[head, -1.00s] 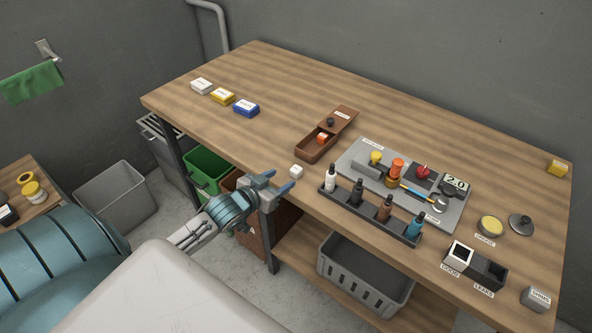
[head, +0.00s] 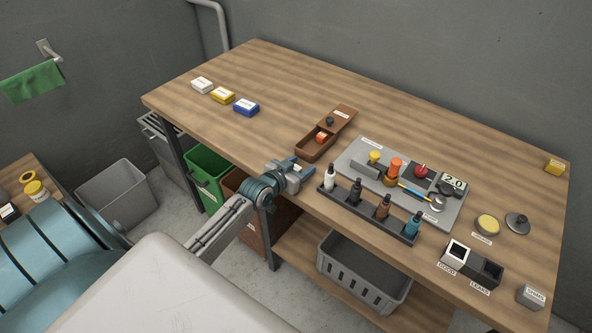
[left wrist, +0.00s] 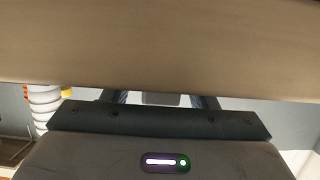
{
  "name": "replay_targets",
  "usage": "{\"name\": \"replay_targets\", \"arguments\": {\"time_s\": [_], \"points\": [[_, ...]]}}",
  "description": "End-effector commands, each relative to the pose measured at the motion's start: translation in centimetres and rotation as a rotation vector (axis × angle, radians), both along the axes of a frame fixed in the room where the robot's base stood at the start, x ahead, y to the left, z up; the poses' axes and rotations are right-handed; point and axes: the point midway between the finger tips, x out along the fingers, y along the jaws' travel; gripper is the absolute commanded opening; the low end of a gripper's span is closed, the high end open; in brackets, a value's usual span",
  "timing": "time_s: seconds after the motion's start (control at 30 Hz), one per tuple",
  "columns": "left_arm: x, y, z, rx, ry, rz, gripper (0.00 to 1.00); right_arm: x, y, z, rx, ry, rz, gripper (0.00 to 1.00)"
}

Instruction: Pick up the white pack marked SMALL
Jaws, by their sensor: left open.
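A white pack (head: 202,85) lies on the far left of the wooden table, beside a yellow pack (head: 222,96) and a blue pack (head: 246,108). Their labels are too small to read. My left gripper (head: 301,168) is open at the table's front edge, left of the bottle rack and well away from these packs. In the left wrist view its two fingers (left wrist: 162,100) stand apart, with a small pale grey shape between them that I cannot identify. My right gripper is not in view.
A brown box (head: 318,145) with an orange item stands just behind the gripper. A bottle rack (head: 350,202) and a grey board (head: 455,212) are to the right. The table (head: 290,90) is clear between the packs and the brown box.

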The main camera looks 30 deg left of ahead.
Motion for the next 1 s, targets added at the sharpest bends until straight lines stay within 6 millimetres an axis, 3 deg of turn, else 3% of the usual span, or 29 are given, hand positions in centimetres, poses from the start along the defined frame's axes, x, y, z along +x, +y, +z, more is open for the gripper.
{"name": "replay_targets", "arguments": {"time_s": [0.1,0.3,0.37,0.73,1.0], "points": [[0.0,0.0,0.0,0.0,0.0,0.0,0.53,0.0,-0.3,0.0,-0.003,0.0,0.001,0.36],[-0.1,0.0,0.0,0.0,0.0,0.0,0.13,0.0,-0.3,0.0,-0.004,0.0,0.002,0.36],[-0.1,0.0,0.0,0.0,0.0,0.0,0.05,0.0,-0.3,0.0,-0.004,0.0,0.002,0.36],[0.0,0.0,0.4,0.0,0.0,0.0,0.05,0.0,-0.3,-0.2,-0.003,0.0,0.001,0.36],[0.0,0.0,3.4,0.003,-0.004,-0.001,0.05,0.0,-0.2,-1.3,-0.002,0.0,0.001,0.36]]}}
